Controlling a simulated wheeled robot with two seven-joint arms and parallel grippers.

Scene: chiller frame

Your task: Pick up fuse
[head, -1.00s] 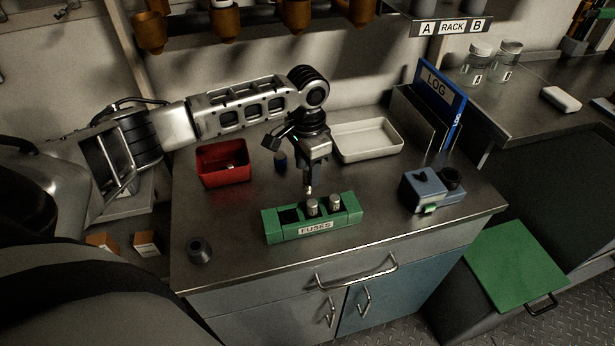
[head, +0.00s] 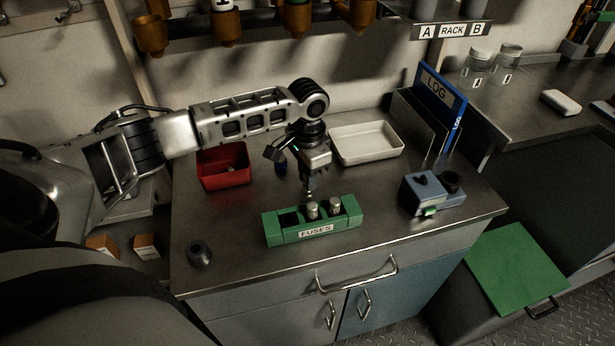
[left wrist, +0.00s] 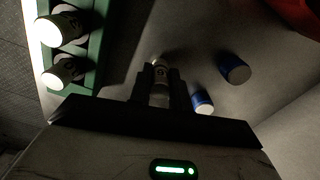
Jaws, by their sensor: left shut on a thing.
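My left gripper (head: 309,192) points down just behind the green fuse block (head: 278,231) labelled FUSES. In the left wrist view its fingers (left wrist: 159,88) are shut on a pale, cylindrical fuse (left wrist: 159,72). In the head view the held fuse is mostly hidden by the fingers. Two more fuses, a left one (head: 312,211) and a right one (head: 335,206), stand upright in the block. They also show at the left of the wrist view (left wrist: 62,28). The block's left slot looks dark and empty. My right gripper is not in view.
A red bin (head: 224,180) and a cream tray (head: 366,158) stand behind. Blue cylinders (left wrist: 235,68) lie near the gripper. A blue-grey device (head: 425,192) sits at right, a dark ring-shaped part (head: 199,254) at front left. The front right counter is clear.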

